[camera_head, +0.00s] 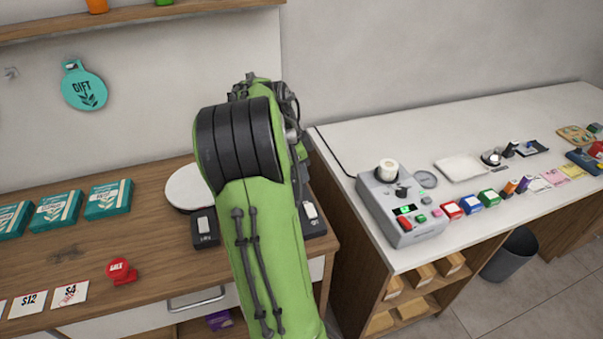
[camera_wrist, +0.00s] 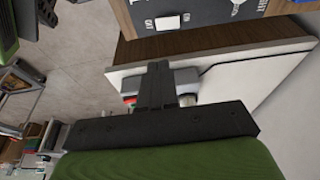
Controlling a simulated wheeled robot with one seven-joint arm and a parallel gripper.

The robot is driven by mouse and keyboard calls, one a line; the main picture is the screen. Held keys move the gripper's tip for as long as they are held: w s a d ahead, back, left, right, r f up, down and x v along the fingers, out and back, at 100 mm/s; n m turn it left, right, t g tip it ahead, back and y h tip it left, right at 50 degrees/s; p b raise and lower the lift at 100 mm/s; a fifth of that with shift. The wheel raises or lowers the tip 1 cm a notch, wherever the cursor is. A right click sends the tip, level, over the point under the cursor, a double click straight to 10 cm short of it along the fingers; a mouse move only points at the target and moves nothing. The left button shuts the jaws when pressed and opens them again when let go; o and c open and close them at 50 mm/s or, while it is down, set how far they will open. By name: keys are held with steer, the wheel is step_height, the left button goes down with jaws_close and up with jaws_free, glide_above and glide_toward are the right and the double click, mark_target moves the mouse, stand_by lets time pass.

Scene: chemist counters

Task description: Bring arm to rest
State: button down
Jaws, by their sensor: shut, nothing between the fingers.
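My green arm with a black ribbed joint rises through the middle of the head view, in front of the gap between the wooden counter (camera_head: 150,230) and the white counter (camera_head: 345,140). My gripper is hidden behind the arm there. In the wrist view my gripper (camera_wrist: 158,70) shows as dark fingers closed together, with nothing between them. The fingers overlap the grey device in the picture, and I see no contact with anything.
A grey device with buttons (camera_head: 375,205) stands on the white counter, with several coloured blocks to its right. Teal boxes (camera_head: 108,199), a red stamp (camera_head: 120,270) and price cards (camera_head: 70,294) lie on the wooden counter. A dark bin (camera_head: 512,255) stands on the floor.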

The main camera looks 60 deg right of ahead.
steer(key=shift+a, duration=0.1)
stand_by(0.3)
steer(key=w+a+r+n+t, duration=0.25)
steer(key=a+n, duration=0.35)
steer(key=a, duration=0.3)
steer(key=w+a+r+n+t, duration=0.2)
steer(key=w+a+r+n, duration=0.15)
steer(key=a+n, duration=0.45)
steer(key=s+a+n+t+y, duration=0.1)
steer(key=s+a+n, duration=0.3)
steer(key=a, duration=0.5)
steer(key=s+a+n+t+y, duration=0.1)
steer(key=s+a+n, duration=0.3)
steer(key=a+n, duration=0.4)
steer(key=shift+s+a+n+t, duration=0.2)
steer(key=shift+a+n+t, duration=0.2)
steer(key=shift+a+t, duration=0.6)
steer(key=shift+a+g, duration=0.2)
steer(key=shift+g, duration=0.05)
